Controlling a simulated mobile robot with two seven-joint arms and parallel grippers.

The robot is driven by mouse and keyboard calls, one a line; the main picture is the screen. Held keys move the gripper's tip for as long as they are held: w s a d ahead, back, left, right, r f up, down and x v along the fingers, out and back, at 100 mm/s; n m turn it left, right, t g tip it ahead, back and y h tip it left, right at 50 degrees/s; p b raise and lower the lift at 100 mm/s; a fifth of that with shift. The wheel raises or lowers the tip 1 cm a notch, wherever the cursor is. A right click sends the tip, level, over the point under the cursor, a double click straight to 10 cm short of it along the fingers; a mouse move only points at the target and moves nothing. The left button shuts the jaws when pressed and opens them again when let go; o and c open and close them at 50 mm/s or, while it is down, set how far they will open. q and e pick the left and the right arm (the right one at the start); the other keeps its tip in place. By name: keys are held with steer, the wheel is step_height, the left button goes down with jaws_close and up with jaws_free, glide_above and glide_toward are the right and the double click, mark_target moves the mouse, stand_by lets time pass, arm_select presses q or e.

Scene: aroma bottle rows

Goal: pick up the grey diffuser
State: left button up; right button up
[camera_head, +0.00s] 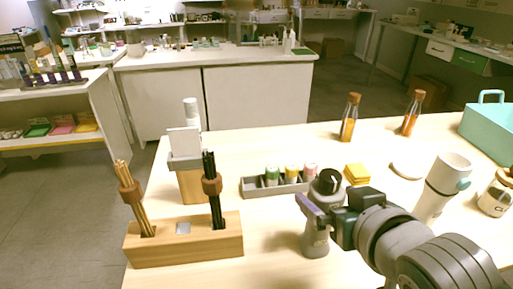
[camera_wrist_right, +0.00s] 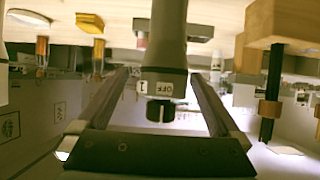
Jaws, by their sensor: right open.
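The grey diffuser (camera_head: 315,241) stands upright on the table with a black knob on top. My right gripper (camera_head: 322,206) is at its upper part, coming from the right, and partly hides it. In the right wrist view, which is upside down, the diffuser (camera_wrist_right: 165,40) sits between the two open fingers of the gripper (camera_wrist_right: 160,76). Its OFF marking and black knob show there. Gaps appear on both sides, so the fingers look apart from it. My left gripper is not in view.
A wooden block (camera_head: 185,251) with sticks stands to the left. A grey tray (camera_head: 251,187) with small bottles lies behind the diffuser. A white cylinder (camera_head: 440,186), yellow blocks (camera_head: 357,173), two corked bottles (camera_head: 349,118) and a teal basket (camera_head: 487,133) stand to the right and behind.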

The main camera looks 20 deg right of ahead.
steer(key=b+x, duration=0.1)
steer(key=x, duration=0.3)
steer(key=shift+w+a, duration=0.2)
steer(key=shift+c, duration=0.4)
steer(key=c, duration=1.5)
